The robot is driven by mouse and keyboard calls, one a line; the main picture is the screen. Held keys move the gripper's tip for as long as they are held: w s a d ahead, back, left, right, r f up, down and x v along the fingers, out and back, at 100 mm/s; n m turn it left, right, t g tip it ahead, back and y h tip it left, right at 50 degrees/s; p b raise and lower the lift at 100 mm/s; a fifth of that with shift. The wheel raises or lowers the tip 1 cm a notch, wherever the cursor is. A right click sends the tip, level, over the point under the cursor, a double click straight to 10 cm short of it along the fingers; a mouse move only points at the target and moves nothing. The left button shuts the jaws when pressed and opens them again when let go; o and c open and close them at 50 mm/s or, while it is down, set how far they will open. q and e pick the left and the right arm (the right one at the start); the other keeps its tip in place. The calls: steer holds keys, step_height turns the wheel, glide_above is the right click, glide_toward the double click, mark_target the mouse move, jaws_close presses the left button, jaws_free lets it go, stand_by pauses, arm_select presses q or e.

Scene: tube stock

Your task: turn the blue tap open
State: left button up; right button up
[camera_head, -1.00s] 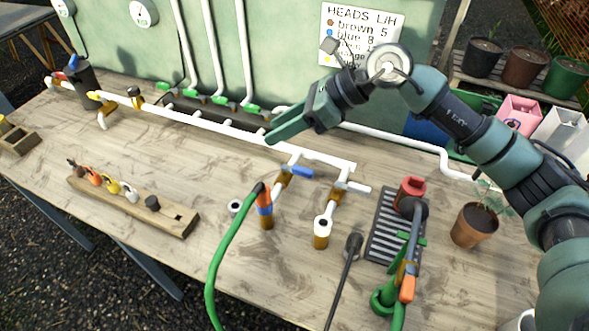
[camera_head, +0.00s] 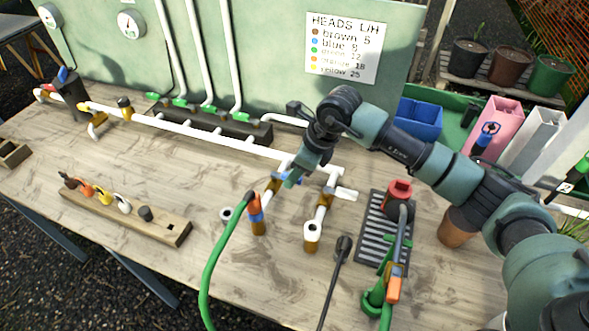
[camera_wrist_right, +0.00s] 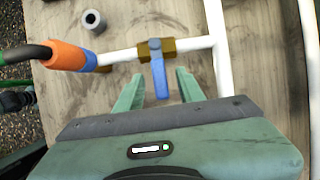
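The blue tap's lever (camera_wrist_right: 160,78) sits on a brass valve body (camera_wrist_right: 155,47) in a short white branch pipe, beside the orange-and-blue hose connector (camera_wrist_right: 68,55). The lever stands across that pipe, pointing back toward my palm. My right gripper (camera_wrist_right: 161,75) is open in the right wrist view, with one finger on each side of the lever and a visible gap to both. In the head view my right gripper (camera_head: 290,180) hangs down over the tap and largely hides the lever. My left gripper is not in view.
A second branch with a white lever (camera_head: 346,194) stands just right. The green hose (camera_head: 216,250) runs down from the connector. The white main pipe (camera_head: 220,142) lies behind. A grey ring (camera_wrist_right: 93,20) lies near the valve. A black grate (camera_head: 372,235) sits farther right.

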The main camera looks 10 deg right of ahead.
steer(key=shift+f, duration=0.1)
steer(key=shift+c, duration=0.4)
jaws_close()
stand_by(1.0)
